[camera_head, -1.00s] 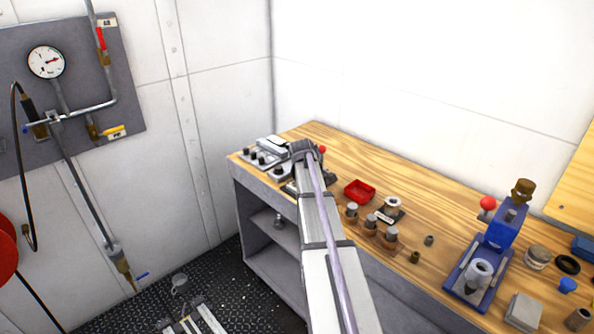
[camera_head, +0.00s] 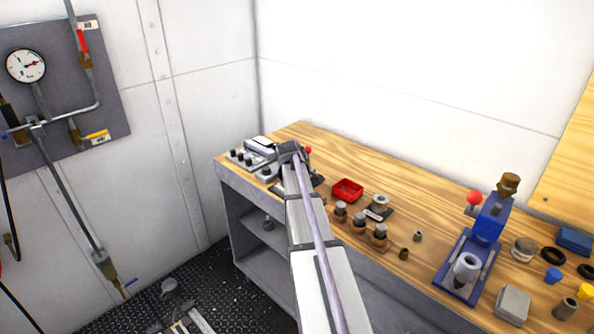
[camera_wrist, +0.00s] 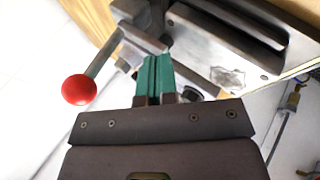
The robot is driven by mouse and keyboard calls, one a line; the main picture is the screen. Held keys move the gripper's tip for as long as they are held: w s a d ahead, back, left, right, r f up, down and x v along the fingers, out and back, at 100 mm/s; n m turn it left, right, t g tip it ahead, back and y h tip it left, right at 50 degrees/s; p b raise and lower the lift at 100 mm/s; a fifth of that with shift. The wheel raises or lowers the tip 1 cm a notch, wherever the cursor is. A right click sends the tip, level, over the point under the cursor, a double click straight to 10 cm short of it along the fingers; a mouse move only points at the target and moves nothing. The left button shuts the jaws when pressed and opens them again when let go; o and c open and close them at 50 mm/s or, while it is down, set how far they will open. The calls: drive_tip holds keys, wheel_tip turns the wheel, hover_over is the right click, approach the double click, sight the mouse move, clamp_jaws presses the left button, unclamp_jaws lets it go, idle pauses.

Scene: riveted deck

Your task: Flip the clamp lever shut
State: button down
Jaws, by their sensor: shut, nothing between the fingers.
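The clamp lever is a metal rod with a red ball knob (camera_wrist: 79,90), at the left of the wrist view. Its rod runs up to a metal clamp body (camera_wrist: 140,38) at the top. In the head view the red knob (camera_head: 308,150) shows just past the end of my arm, at the bench's far left end. My gripper (camera_wrist: 155,65) has teal fingers, pressed together and empty. The fingertips are to the right of the knob, close to the clamp's metal parts; I cannot tell if they touch. In the head view my arm hides the fingers and most of the clamp.
A grey block with a slot (camera_wrist: 225,40) lies beyond the fingers in the wrist view. On the wooden bench (camera_head: 420,190) are a red tray (camera_head: 347,190), several small cylindrical parts and a blue press (camera_head: 485,235). Bare wood lies behind the tray. A wall stands behind the bench.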

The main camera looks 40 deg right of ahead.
wheel_tip(320, 180, up, 5)
drive_tip(key=p, duration=0.4)
drive_tip(key=shift+s+a+r+p, duration=0.1)
drive_tip(key=shift+a+r+p, duration=0.05)
drive_tip(key=shift+p, duration=0.2)
drive_tip(key=s+a+r+p, duration=0.4)
drive_tip(key=a, duration=0.2)
drive_tip(key=shift+a+r+p, duration=0.15)
drive_tip(key=shift+r+p, duration=0.15)
drive_tip(key=s+a+f+m+g+y, duration=0.1)
drive_tip(key=s+a, duration=0.4)
drive_tip(key=a, duration=0.7)
drive_tip(key=s+a+f+m+g+y, duration=0.1)
drive_tip(key=s+a+m+g+y, duration=0.1)
drive_tip(key=s+a, duration=0.4)
drive_tip(key=s+a+f+m+g+y, duration=0.1)
drive_tip(key=s+a, duration=0.5)
drive_tip(key=a, duration=1.1)
drive_tip(key=shift+a+f+m+g+y, duration=0.3)
drive_tip(key=shift+f+g+y, duration=0.3)
drive_tip(key=shift+y, duration=0.6)
